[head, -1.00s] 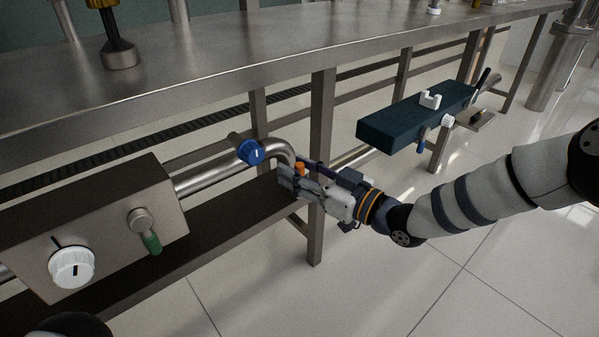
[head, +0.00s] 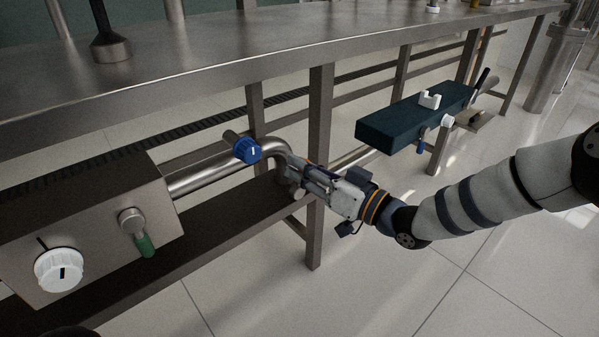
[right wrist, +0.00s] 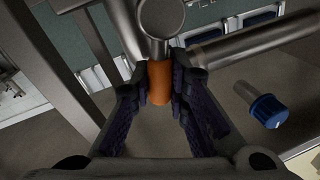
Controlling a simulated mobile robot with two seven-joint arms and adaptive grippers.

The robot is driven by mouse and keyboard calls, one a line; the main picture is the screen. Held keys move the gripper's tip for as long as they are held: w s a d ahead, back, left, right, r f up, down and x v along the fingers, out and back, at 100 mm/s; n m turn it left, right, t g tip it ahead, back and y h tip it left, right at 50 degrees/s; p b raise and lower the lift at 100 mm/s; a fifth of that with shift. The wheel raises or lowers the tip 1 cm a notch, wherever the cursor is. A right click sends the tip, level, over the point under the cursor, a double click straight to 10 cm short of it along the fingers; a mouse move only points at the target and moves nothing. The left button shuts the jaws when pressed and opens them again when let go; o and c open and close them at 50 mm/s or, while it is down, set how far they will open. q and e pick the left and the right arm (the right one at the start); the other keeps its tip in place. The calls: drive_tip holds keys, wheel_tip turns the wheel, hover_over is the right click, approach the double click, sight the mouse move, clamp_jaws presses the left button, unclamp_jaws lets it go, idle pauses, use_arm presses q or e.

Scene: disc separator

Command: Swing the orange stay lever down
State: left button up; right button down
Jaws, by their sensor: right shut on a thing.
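The orange stay lever (right wrist: 160,83) shows in the right wrist view, hanging from a round metal boss (right wrist: 161,17) by the pipe. My right gripper (right wrist: 160,92) has a finger on each side of the orange grip and is shut on it. In the head view my right gripper (head: 301,180) is at the bend of the steel pipe (head: 215,172), and its fingers and the bench leg area hide the lever.
A blue knob (head: 246,149) stands by the pipe and also shows in the right wrist view (right wrist: 269,110). A grey box with a white dial (head: 59,270) and a green-handled lever (head: 144,245) is at left. A bench leg (head: 317,225) stands close beside the gripper.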

drive_tip(key=shift+w+d+f+m+t+b, duration=0.25)
drive_tip(key=shift+d+m+b, duration=0.1)
drive_tip(key=shift+m, duration=0.6)
drive_tip(key=shift+w+d+f+m+t+b, duration=0.2)
drive_tip(key=shift+d+m+t+b, duration=0.1)
drive_tip(key=shift+m, duration=0.65)
drive_tip(key=c, duration=1.5)
unclamp_jaws()
drive_tip(key=shift+c, duration=0.2)
drive_tip(key=v, duration=1.2)
